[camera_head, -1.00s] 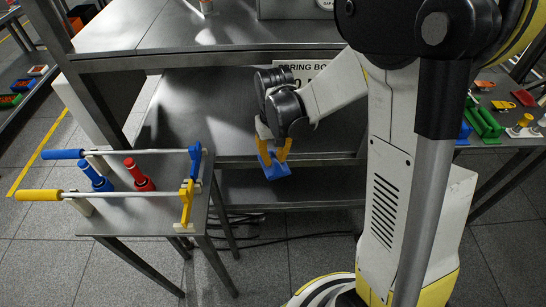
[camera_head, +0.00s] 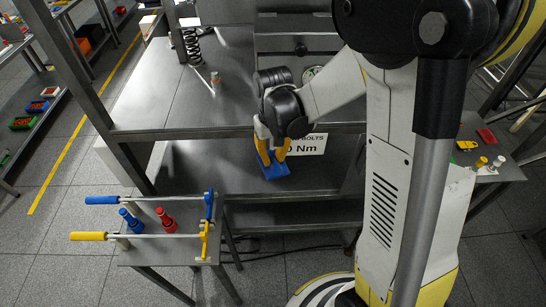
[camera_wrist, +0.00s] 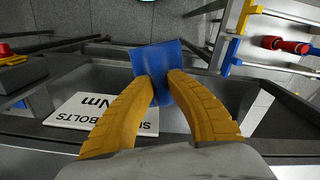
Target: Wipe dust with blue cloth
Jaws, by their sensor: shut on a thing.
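My gripper (camera_head: 272,151) has yellow fingers and points down, shut on a blue cloth (camera_head: 274,170). The cloth is a flat blue square pinched between the fingertips. It hangs over the lower grey shelf near its front edge in the head view; I cannot tell whether it touches the shelf. In the wrist view the fingertips (camera_wrist: 159,86) meet on the near part of the cloth (camera_wrist: 156,60), which extends beyond them. No dust can be made out in these frames.
A white "BOLTS Nm" sign (camera_head: 308,144) lies beside my gripper on the right. A small table (camera_head: 150,256) at lower left carries blue and yellow handled bars and red and blue tools. The upper grey worktop (camera_head: 235,112) is above and behind the lower shelf.

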